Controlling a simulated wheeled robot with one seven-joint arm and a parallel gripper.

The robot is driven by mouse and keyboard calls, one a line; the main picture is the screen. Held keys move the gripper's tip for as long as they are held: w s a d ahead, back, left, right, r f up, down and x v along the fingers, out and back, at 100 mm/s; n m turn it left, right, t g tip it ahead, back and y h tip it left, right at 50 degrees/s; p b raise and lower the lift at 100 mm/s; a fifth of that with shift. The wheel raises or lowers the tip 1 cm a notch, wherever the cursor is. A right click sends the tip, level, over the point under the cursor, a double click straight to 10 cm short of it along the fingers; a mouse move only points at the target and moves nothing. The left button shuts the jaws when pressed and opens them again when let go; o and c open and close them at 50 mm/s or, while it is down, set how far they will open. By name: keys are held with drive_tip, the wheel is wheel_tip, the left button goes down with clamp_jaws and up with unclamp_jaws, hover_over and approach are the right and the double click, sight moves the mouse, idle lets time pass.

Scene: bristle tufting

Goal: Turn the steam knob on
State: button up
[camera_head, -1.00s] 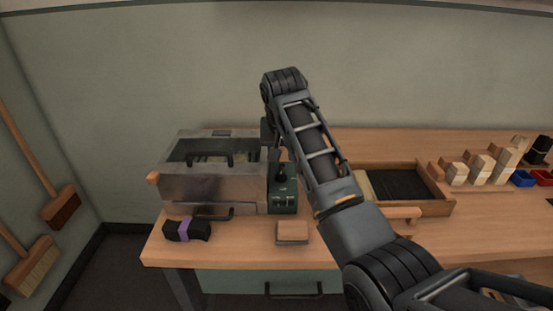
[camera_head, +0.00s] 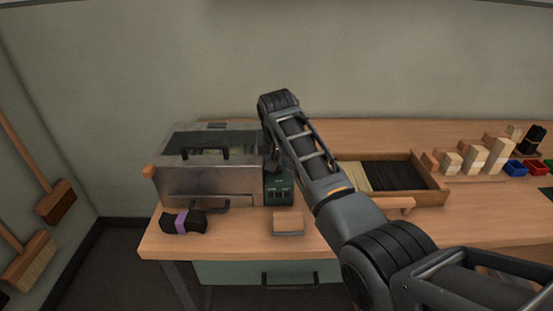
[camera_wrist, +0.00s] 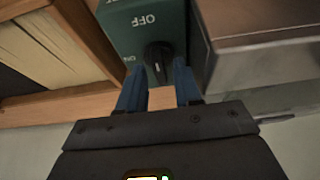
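The steam knob (camera_wrist: 158,58) is black and round, on a green control box (camera_wrist: 122,18). The wrist view shows "OFF" upside down above the knob and "ON" at its left. A short white mark shows on the knob; I cannot tell which label it points to. My gripper (camera_wrist: 160,84) is open, its two blue fingers on either side of the knob, with gaps visible between them and it. In the head view the green box (camera_head: 280,190) stands at the right end of the metal steam box (camera_head: 215,186), and my gripper (camera_head: 273,163) is partly hidden at its top.
A wooden tray (camera_head: 447,198) of bristles lies right of the green box, its edge close to my gripper. A wooden block (camera_head: 288,222) and a strapped dark bundle (camera_head: 183,222) lie in front. Several blocks (camera_head: 476,158) and small bins stand at the right.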

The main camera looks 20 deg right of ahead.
clamp_jaws()
drive_tip(key=shift+n, duration=0.3)
drive_tip(key=shift+d+r+n+y+p, duration=0.15)
drive_tip(key=shift+n+y+p, duration=0.45)
drive_tip(key=shift+n+p, duration=0.45)
drive_tip(key=n+y, duration=0.1)
drive_tip(key=n, duration=0.4)
drive_tip(key=shift+d+y, duration=0.1)
drive_tip(key=shift+y, duration=0.3)
drive_tip(key=n, duration=0.1)
drive_tip(key=n+b, duration=0.1)
drive_tip(key=n+y, duration=0.1)
drive_tip(key=shift+w+d+f+n+g+b, duration=0.1)
drive_tip(key=shift+f+n+g+b, duration=0.15)
drive_tip(key=shift+g+b, duration=0.1)
drive_tip(key=n+y+b, duration=0.1)
drive_tip(key=n+b, duration=0.1)
drive_tip(key=shift+f+n+g, duration=0.1)
drive_tip(key=shift+n+g, duration=0.25)
drive_tip(key=shift+n, duration=0.05)
drive_tip(key=n+g+b, duration=0.1)
drive_tip(key=n+b, duration=0.2)
drive_tip(key=b, duration=0.1)
drive_tip(key=shift+w+n+y, duration=0.1)
drive_tip(key=shift+n+y, duration=0.3)
drive_tip(key=shift+r, duration=0.2)
